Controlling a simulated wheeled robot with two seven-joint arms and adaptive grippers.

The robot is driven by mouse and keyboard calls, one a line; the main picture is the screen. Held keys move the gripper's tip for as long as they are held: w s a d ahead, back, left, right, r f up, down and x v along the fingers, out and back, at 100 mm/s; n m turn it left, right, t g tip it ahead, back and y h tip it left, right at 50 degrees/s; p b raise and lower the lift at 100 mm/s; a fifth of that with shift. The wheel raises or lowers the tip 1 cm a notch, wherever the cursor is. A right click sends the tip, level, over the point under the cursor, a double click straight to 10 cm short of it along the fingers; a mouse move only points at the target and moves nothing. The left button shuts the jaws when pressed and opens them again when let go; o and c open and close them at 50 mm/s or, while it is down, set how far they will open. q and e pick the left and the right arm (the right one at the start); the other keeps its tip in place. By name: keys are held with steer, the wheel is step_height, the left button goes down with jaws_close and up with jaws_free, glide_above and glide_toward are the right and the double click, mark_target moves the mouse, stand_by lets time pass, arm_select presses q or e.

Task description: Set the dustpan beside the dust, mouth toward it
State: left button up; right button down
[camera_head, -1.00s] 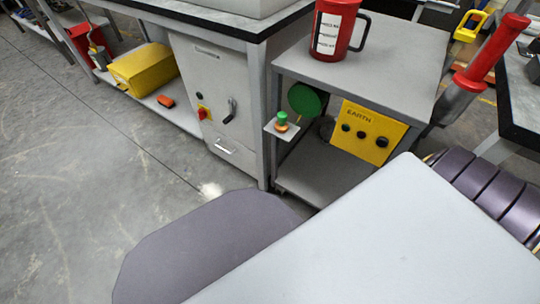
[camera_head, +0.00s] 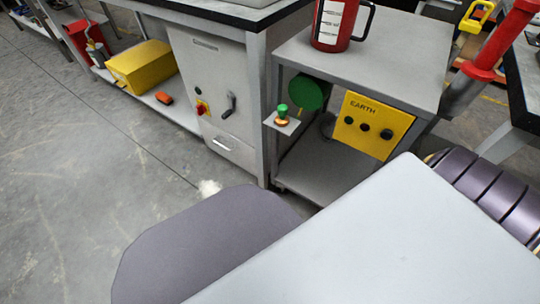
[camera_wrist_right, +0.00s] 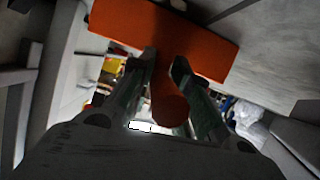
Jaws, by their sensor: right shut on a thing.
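The dust (camera_head: 209,188) is a small whitish heap on the grey floor in the head view, in front of the grey cabinet's corner and close to the edge of my own base. In the right wrist view, an orange dustpan (camera_wrist_right: 160,32) shows as a wide flat body with a round handle. My right gripper (camera_wrist_right: 165,68) is shut on its handle. I cannot tell which way its mouth faces. Neither my right gripper nor the held dustpan shows in the head view. My left gripper is in neither view.
The grey cabinet (camera_head: 215,100) and the trolley (camera_head: 400,60) with a red mug (camera_head: 332,25) stand behind the dust. A yellow box (camera_head: 140,66) and a small orange thing (camera_head: 164,98) lie on a low shelf. Floor left of the dust is clear.

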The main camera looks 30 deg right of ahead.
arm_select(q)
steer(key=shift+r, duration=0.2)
arm_select(e)
steer(key=c, duration=1.3)
jaws_free()
steer(key=shift+c, duration=0.2)
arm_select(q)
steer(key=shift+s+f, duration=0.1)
